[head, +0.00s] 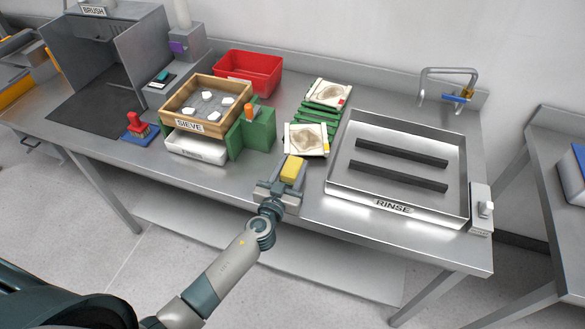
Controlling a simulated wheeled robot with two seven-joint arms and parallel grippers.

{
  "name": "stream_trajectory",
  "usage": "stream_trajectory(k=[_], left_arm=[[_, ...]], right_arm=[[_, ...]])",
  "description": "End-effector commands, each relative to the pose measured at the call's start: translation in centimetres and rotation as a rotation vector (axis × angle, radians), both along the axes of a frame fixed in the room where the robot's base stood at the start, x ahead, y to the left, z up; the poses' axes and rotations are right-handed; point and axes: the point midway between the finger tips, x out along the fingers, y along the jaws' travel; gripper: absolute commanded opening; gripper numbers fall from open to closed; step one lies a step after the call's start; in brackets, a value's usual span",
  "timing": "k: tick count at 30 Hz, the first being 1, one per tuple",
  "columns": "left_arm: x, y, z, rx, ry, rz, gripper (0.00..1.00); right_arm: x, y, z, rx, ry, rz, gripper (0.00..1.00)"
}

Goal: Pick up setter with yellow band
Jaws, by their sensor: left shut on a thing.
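The setter with the yellow band (304,140) is a cream square plate with a brownish stain and a small yellow mark at its right edge. It lies at the front of a green slatted rack (321,117). A second, similar setter with a red mark (328,93) lies at the back of that rack. My left gripper (288,178) is just in front of the yellow-band setter, near the table's front edge. It is shut on a small yellow block (293,167); the gripper hides the block's lower part. My right gripper is not in view.
A steel RINSE tray (337,184) with two dark bars stands to the right. To the left are a wooden SIEVE box (244,88) with white pieces, a green block (262,133), a red bin (264,62) and a red-handled brush (138,123).

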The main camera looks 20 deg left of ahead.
Motion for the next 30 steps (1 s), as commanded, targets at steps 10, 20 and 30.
stream_trajectory(k=[10,20,30], left_arm=[[-0.3,-1.3,3.9,-0.005,-0.002,-0.002,0.18],[-2.0,-7.7,7.7,-0.005,-0.002,-0.002,0.18],[-2.9,-11.0,9.9,0.000,0.000,-0.001,0.18]], right_arm=[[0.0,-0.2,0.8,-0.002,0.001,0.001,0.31],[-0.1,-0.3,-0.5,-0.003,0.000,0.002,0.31],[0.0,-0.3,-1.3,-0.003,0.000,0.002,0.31]])
